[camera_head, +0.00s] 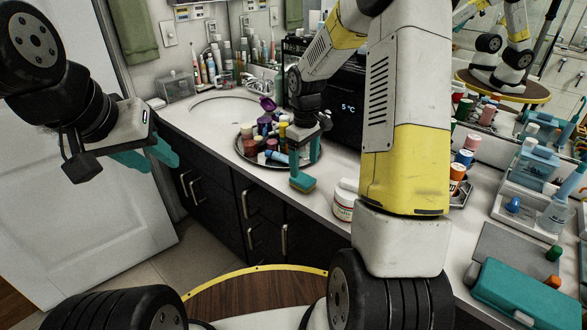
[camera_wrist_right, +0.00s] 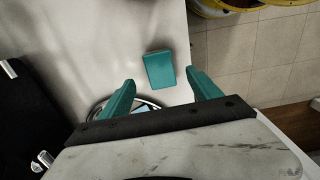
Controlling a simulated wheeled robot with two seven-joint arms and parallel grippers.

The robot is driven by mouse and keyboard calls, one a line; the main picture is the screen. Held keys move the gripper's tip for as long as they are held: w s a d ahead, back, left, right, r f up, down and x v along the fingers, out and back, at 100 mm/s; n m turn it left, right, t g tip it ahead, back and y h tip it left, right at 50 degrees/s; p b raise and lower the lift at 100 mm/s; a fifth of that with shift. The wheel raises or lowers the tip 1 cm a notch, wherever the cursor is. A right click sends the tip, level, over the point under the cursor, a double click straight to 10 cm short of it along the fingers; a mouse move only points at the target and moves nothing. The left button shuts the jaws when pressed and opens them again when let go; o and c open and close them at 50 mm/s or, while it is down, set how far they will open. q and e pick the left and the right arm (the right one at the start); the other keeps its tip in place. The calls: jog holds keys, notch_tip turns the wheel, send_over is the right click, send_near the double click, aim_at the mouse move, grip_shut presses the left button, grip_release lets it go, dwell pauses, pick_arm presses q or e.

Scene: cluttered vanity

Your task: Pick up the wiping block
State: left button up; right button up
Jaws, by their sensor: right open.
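The wiping block (camera_head: 303,184) is a small teal block with a yellow-orange underside, near the front edge of the counter. My right gripper (camera_head: 305,166) points down over it with its teal fingers apart. In the right wrist view the wiping block (camera_wrist_right: 158,69) lies between and just beyond the fingertips of the right gripper (camera_wrist_right: 161,79), with a gap on both sides. Nothing is held there. My left gripper (camera_head: 147,157) is away to the left, off the counter before the white door, its fingers apart and empty.
A round tray (camera_head: 247,158) crowded with bottles stands behind the right gripper. A white jar (camera_head: 344,200) stands to the block's right. Farther right are a teal case (camera_head: 530,295) and bottles. The counter beside the sink (camera_head: 215,110) has bare room.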

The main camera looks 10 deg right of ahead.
aim_at(303, 178)
notch_tip(303, 178, down, 5)
jog(key=shift+w+a+f, duration=0.15)
jog(key=c, duration=1.4)
jog(key=shift+c, duration=0.2)
jog(key=shift+r, duration=0.65)
jog(key=shift+s+a+r, duration=0.1)
jog(key=shift+s+r, duration=0.2)
jog(key=shift+r, duration=0.35)
jog(key=shift+s+r, duration=0.3)
jog(key=shift+r, duration=0.3)
jog(key=s+a+r, duration=0.1)
jog(key=s+a, duration=0.1)
jog(key=s, duration=1.2)
jog(key=shift+s+a+r, duration=0.15)
jog(key=shift+s+a, duration=0.15)
jog(key=shift+a, duration=0.05)
